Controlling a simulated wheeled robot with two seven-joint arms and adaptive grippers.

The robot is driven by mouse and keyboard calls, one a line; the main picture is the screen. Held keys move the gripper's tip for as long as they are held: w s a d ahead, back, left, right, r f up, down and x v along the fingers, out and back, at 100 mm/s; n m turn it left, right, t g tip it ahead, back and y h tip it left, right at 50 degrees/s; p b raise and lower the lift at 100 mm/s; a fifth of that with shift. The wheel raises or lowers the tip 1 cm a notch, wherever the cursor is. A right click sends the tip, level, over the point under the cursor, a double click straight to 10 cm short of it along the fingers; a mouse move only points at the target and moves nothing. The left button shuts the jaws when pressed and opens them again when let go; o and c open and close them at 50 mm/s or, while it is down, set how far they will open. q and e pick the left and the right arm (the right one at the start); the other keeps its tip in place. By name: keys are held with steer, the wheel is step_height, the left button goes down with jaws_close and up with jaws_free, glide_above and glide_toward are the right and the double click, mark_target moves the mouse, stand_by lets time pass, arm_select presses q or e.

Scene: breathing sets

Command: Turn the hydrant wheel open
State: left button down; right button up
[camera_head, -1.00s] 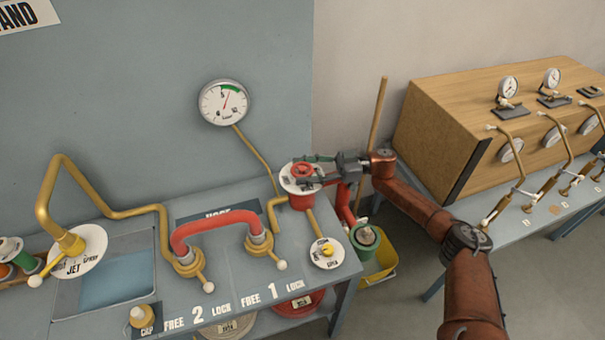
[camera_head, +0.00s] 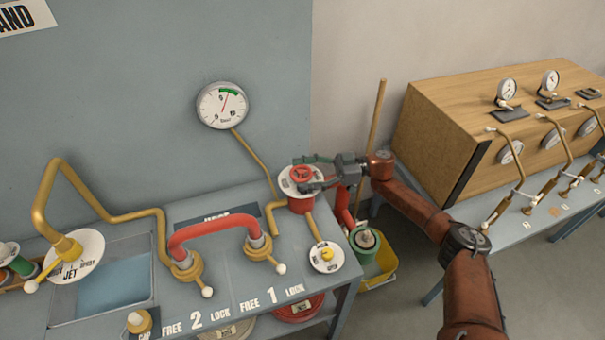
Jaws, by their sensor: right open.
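The red hydrant wheel (camera_head: 301,175) sits on top of the red hydrant body (camera_head: 300,204), over a round white plate (camera_head: 287,184) at the back right of the grey bench. My right gripper (camera_head: 311,173) is open at the wheel. One finger lies behind the wheel and the other in front, at its right side. I cannot tell whether the fingers touch the rim. My left gripper is not in view.
A red hose (camera_head: 208,233) joins two brass couplings on the grey bench (camera_head: 232,280). A wall gauge (camera_head: 222,105) hangs behind. A yellow bucket (camera_head: 380,270) stands right of the bench. A wooden box (camera_head: 470,120) is farther right.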

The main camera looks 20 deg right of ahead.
steer(key=s+d, duration=0.1)
steer(key=d, duration=1.1)
steer(key=shift+s, duration=0.4)
